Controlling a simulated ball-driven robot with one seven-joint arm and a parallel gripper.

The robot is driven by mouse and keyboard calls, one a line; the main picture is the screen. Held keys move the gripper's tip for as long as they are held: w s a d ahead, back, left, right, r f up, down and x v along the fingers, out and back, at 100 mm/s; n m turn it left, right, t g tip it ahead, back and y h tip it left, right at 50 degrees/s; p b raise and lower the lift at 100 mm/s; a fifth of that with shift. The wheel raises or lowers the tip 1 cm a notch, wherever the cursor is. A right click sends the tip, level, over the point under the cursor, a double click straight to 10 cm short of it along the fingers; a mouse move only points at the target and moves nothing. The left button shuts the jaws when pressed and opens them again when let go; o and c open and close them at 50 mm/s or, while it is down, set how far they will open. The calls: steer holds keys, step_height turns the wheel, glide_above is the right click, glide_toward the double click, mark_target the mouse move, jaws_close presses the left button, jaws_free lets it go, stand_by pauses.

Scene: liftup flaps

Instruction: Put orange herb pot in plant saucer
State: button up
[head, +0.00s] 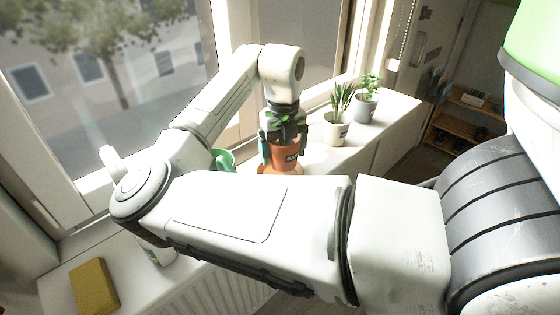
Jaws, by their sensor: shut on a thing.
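The orange herb pot (286,156) has a dark label and green leaves that show just under my wrist. My gripper (284,148) points down and is shut on the pot, with one finger at each side of it. An orange-brown plant saucer (293,171) lies on the white window sill directly below the pot. The pot's base is over or in the saucer; I cannot tell whether it touches. The saucer's left part is partly hidden by my arm.
A white pot with a spiky plant (336,128) and a grey pot with a leafy plant (367,106) stand to the right on the sill. A green container (223,159) is at the left. A yellow sponge-like block (94,286) lies at lower left. The window is behind.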

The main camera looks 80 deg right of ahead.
mark_target(280, 163)
steer(key=shift+w+f, duration=0.25)
steer(key=shift+w, duration=0.05)
steer(key=shift+w+f, duration=0.1)
steer(key=shift+f, duration=1.6)
steer(key=shift+f, duration=0.1)
steer(key=shift+f, duration=0.1)
steer(key=o, duration=1.1)
step_height(280, 163, up, 12)
steer(key=shift+r, duration=0.2)
